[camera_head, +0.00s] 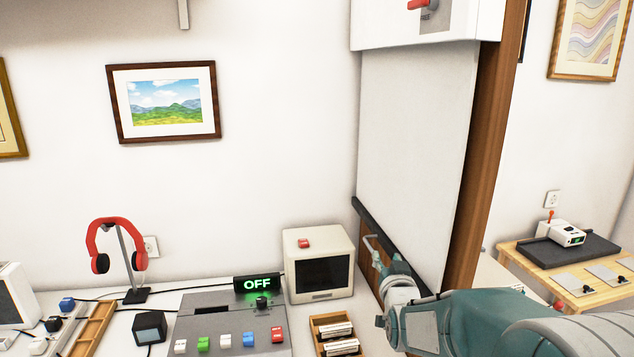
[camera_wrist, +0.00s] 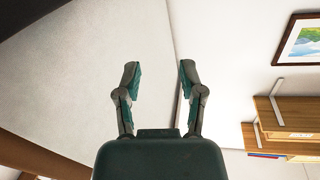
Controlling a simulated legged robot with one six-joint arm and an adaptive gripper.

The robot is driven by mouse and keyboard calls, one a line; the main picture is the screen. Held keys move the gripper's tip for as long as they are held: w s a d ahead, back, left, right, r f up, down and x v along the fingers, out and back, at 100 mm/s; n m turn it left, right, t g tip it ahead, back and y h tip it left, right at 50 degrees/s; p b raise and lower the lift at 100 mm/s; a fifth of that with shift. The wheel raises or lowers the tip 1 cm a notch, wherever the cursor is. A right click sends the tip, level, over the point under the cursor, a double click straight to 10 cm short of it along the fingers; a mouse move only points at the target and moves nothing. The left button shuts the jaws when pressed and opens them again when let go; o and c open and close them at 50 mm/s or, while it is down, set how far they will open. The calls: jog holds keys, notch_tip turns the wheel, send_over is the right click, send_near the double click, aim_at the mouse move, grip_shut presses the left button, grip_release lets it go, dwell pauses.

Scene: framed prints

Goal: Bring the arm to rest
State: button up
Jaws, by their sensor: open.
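My gripper (camera_wrist: 160,72) is open and empty in the wrist view, its two fingers apart with a pale wall surface beyond them. In the head view my arm reaches in from the lower right, and my gripper (camera_head: 372,250) is close to the lower edge of a hanging white screen (camera_head: 415,150). I cannot tell whether it touches the screen or the brown board behind it.
A desk holds a control panel (camera_head: 225,320) with coloured buttons, an OFF sign (camera_head: 257,284), a small monitor (camera_head: 318,265), a wooden card box (camera_head: 330,318) and red headphones (camera_head: 116,225). A wooden table (camera_head: 550,280) stands right. A landscape print (camera_head: 164,103) hangs on the wall.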

jog(key=s+f+n+g, duration=0.2)
jog(key=s+g, duration=1)
jog(key=s, duration=2.2)
jog(key=shift+s+f, duration=0.3)
